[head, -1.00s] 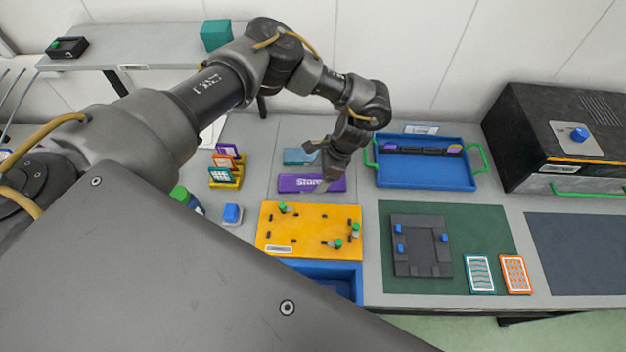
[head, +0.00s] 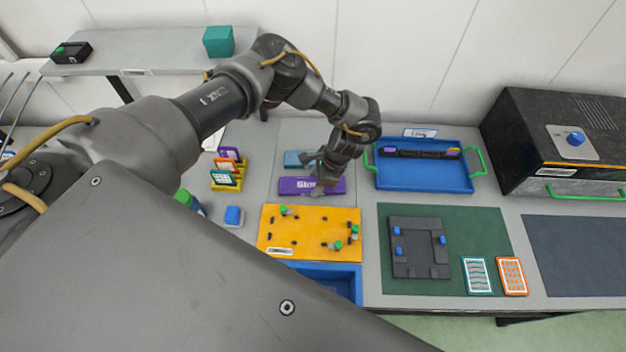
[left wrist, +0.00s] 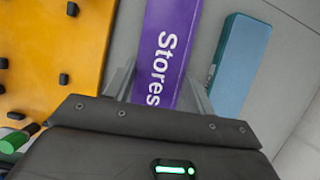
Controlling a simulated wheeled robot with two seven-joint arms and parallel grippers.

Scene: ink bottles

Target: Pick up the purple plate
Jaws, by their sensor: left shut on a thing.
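The purple plate (head: 298,186), a long flat bar lettered "Stores", lies on the grey table behind the yellow board in the head view. It also shows in the left wrist view (left wrist: 170,45), running up between the fingers. My left gripper (head: 320,187) is down at its right part, with one finger (left wrist: 160,88) on each long side, shut on it. The gripper hides part of the plate and its lettering in the head view. I see no clear gap under the plate. My right gripper is out of view.
A teal bar (head: 296,159) lies just behind the plate. The yellow board (head: 300,220) with pegs and green-capped pieces is in front. A blue tray (head: 425,180) stands to the right, and a rack (head: 226,186) of small framed cards, one purple, to the left.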

